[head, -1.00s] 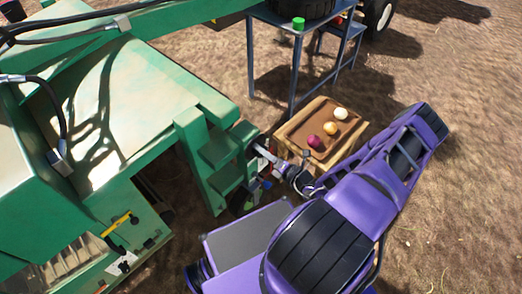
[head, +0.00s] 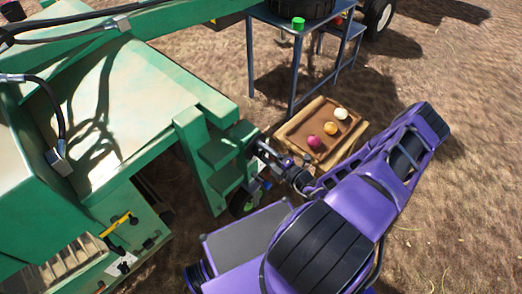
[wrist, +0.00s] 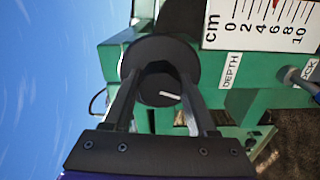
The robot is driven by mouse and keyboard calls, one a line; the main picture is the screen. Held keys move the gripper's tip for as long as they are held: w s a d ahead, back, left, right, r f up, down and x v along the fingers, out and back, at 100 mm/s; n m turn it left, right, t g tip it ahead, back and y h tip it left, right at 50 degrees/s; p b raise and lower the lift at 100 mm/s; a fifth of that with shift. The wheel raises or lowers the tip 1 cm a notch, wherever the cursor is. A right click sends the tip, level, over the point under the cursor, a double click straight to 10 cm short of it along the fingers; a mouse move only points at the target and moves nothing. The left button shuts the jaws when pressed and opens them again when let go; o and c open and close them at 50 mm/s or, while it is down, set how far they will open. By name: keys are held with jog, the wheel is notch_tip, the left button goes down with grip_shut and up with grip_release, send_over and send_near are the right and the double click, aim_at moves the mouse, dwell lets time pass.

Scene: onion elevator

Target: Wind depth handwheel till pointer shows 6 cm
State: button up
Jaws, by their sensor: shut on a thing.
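The dark round depth handwheel (wrist: 186,52) is in the middle of the wrist view, with a smaller hub bearing a white line on its face. My gripper (wrist: 158,88) is shut on that hub, one finger on each side; it also shows in the head view (head: 268,160) at the green machine's side. The white cm scale (wrist: 262,38) runs from 0 to 10 at the upper right of the wrist view. The red pointer (wrist: 276,3) is at about the 6 mark, partly cut off by the top edge. A DEPTH label (wrist: 231,70) is below the scale.
The green machine (head: 140,95) fills the left of the head view. A wooden crate (head: 348,152) with onions stands close to my arm. A blue metal table (head: 291,75) stands behind it. A second control (wrist: 296,80) is right of the DEPTH label. Bare ground lies to the right.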

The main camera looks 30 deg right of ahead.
dwell(0.3)
jog(key=o, duration=1.4)
jog(key=shift+c, duration=0.2)
jog(key=shift+s, duration=0.1)
jog(key=v, duration=1.7)
jog(key=shift+s+p, duration=0.15)
jog(key=shift+p, duration=0.25)
jog(key=shift+d, duration=0.1)
